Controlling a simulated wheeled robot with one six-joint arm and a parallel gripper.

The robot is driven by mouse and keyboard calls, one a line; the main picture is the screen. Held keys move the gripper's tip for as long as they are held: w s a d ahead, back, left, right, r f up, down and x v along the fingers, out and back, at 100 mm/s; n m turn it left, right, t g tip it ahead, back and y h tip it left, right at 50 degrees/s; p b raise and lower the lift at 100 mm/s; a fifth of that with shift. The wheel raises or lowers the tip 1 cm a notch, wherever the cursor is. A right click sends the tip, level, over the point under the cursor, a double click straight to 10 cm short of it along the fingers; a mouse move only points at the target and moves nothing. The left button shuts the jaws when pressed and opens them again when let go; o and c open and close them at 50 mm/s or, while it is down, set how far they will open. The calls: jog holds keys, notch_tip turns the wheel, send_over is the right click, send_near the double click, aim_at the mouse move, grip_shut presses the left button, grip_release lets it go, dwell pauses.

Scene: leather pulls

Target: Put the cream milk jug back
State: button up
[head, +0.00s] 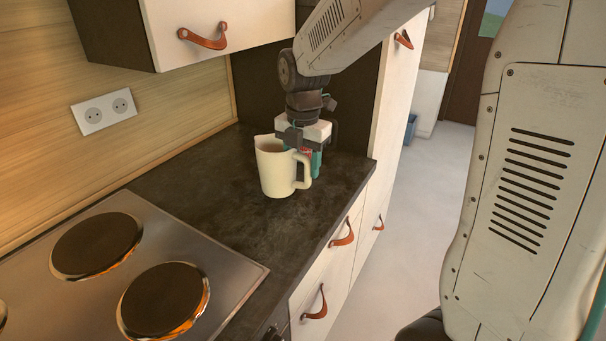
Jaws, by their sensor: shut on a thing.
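The cream milk jug (274,174) is upright at the far part of the dark worktop, its open top showing and its handle toward the right. Its base looks to be at the worktop surface; I cannot tell if it is slightly raised. My gripper (304,157) points down at the jug's handle side and is shut on the jug, near the top of the handle. One teal finger shows right of the handle; the jug partly hides the rest of the grip. A small red patch shows between the fingers.
The worktop (200,190) is clear left of and in front of the jug. A hob (215,270) with round plates lies nearer. A wall cabinet (185,25) hangs above left, and a tall pale cabinet (397,95) stands behind right. Drawers with leather pulls (343,236) face the floor.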

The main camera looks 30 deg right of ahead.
jog(key=shift+f, duration=1.7)
jog(key=o, duration=1.3)
jog(key=shift+f, duration=0.15)
notch_tip(320, 180, up, 11)
jog(key=shift+r, duration=0.1)
jog(key=shift+s+r, duration=0.2)
jog(key=shift+r, duration=0.35)
jog(key=shift+s+d+f+m+t, duration=0.15)
jog(key=shift+s+f+m, duration=0.2)
jog(key=shift+s+m, duration=3.9)
jog(key=shift+s+a+f+m+t, duration=0.1)
jog(key=shift+s+f+m+t, duration=0.2)
jog(key=shift+s+m, duration=3.9)
jog(key=shift+s+d+f+m+t, duration=0.1)
jog(key=shift+s+f+m, duration=0.3)
jog(key=shift+s+m, duration=3.85)
